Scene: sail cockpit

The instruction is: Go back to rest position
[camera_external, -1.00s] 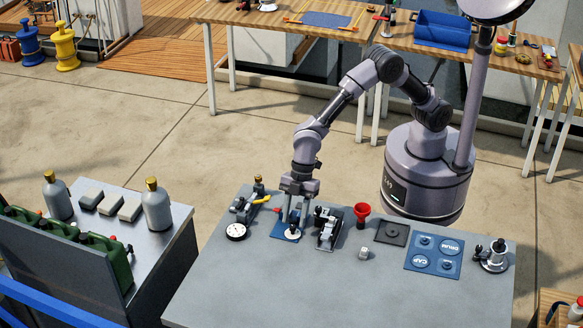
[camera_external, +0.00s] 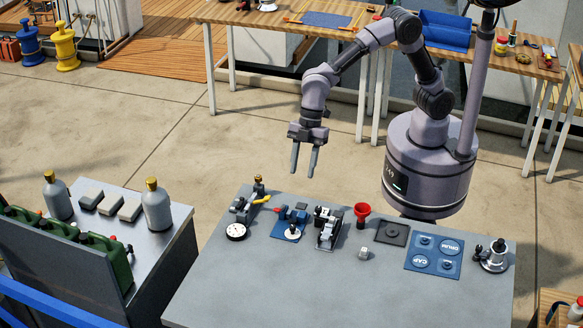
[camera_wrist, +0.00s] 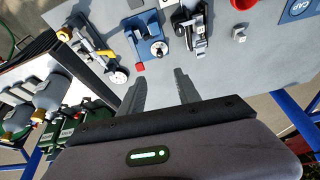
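My gripper (camera_external: 305,160) hangs in the air above the back edge of the grey table (camera_external: 300,285), pointing down. Its two fingers are apart with nothing between them. In the wrist view my gripper (camera_wrist: 160,88) also shows open and empty, with the table surface beyond the fingertips. Below it on the table sits a blue fixture (camera_external: 287,230) with a round white disc and a red part. It also shows in the wrist view (camera_wrist: 146,30). My gripper touches nothing.
A black and silver device (camera_external: 328,228), a gauge (camera_external: 236,232), a red funnel (camera_external: 362,212), a small cube (camera_external: 364,253), a dark square plate (camera_external: 393,232), a blue labelled mat (camera_external: 434,255) and a metal winch (camera_external: 492,256) stand on the table. Bottles and green cans are on the left.

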